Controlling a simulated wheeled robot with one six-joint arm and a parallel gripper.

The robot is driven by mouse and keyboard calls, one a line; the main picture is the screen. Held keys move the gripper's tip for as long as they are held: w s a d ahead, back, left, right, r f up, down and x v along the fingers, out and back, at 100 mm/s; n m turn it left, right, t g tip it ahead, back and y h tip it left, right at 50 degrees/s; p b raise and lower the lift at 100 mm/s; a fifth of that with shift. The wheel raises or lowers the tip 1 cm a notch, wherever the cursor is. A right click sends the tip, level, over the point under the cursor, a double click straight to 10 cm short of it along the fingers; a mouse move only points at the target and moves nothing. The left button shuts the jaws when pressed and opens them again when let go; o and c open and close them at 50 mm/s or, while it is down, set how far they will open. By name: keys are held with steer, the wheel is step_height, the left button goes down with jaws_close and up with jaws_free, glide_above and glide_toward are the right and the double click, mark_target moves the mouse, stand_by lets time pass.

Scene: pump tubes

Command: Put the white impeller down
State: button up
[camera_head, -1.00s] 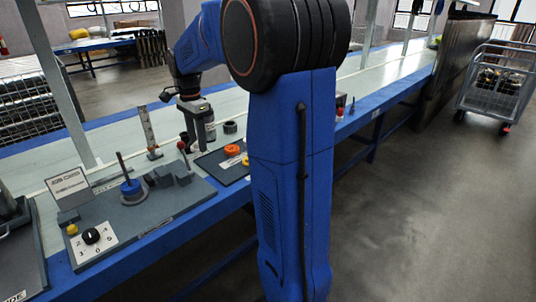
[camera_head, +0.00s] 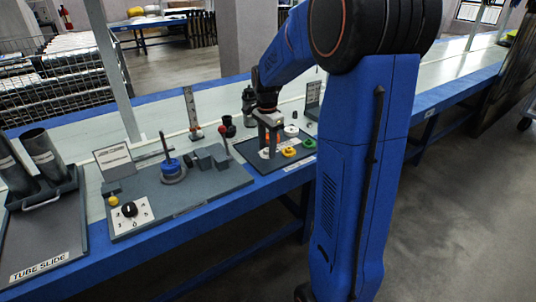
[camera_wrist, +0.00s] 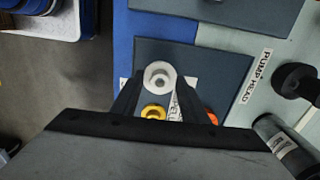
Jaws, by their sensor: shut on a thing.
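My gripper (camera_head: 267,152) is low over the dark impeller tray (camera_head: 247,152) in the head view. In the wrist view my gripper (camera_wrist: 160,88) is shut on the white impeller (camera_wrist: 160,76), a pale ring with a dark centre hole between the fingertips. Dark tray surface lies behind it. I cannot tell whether its underside touches the tray. In the head view, white shows at the fingertips, partly covered by the fingers.
A yellow impeller (camera_head: 289,151), a green one (camera_head: 309,143) and another white piece (camera_head: 291,130) sit on the tray. An orange impeller (camera_wrist: 211,117) is partly hidden by a finger. A grey fixture board (camera_head: 220,180) with a blue ring on a post stands left.

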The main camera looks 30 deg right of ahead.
mark_target(267, 162)
steer(key=shift+f, duration=1.65)
steer(key=shift+f, duration=0.15)
steer(key=o, duration=1.3)
